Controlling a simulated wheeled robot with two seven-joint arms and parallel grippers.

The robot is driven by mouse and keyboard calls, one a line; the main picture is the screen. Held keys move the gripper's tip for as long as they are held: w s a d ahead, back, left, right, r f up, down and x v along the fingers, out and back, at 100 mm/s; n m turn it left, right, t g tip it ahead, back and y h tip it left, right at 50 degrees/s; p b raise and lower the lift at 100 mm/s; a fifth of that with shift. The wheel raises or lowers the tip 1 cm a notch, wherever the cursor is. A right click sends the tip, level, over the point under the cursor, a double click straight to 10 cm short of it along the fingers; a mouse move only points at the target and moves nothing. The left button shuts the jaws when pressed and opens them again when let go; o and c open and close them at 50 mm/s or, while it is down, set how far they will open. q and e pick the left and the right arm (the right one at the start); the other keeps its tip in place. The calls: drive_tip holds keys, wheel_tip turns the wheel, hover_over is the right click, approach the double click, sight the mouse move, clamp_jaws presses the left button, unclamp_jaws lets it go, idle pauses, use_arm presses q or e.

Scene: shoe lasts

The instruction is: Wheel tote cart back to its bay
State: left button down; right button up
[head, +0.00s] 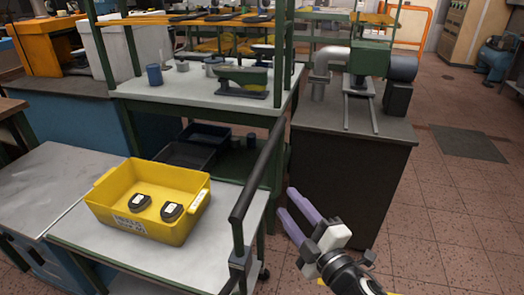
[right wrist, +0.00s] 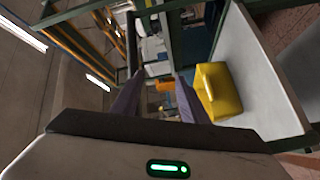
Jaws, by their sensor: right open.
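The tote cart has a grey top (head: 90,245) and stands at the lower left in the head view. A yellow tote (head: 120,218) with two dark, white-labelled pieces inside sits on it, and the tote also shows in the right wrist view (right wrist: 222,90). A dark handle bar (head: 259,172) rises at the cart's right end. My right gripper (head: 286,202) has its purple fingers spread, open and empty, just right of the bar in the head view. In the right wrist view the fingers (right wrist: 160,78) point toward the racks. My left gripper is out of view.
A green-framed workbench (head: 200,92) with tools stands behind the cart. A dark cabinet (head: 350,175) carrying a green machine (head: 370,60) stands right of it, close to my right gripper. The tiled floor (head: 470,210) at the right is clear, with a dark mat (head: 468,142).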

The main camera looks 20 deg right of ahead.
sight(266, 157)
drive_tip(key=w+r+n, duration=0.1)
drive_tip(key=w+r, duration=0.1)
drive_tip(key=w, duration=0.2)
drive_tip(key=w+a+r+n+t+p, duration=0.1)
drive_tip(key=w+r, duration=0.1)
drive_tip(key=w, duration=0.2)
drive_tip(key=w+a+r+n, duration=0.1)
drive_tip(key=w+r, duration=0.1)
drive_tip(key=w, duration=0.2)
drive_tip(key=shift+a+r+y, duration=0.1)
drive_tip(key=shift+r+y, duration=0.25)
drive_tip(key=shift+y, duration=0.05)
clamp_jaws()
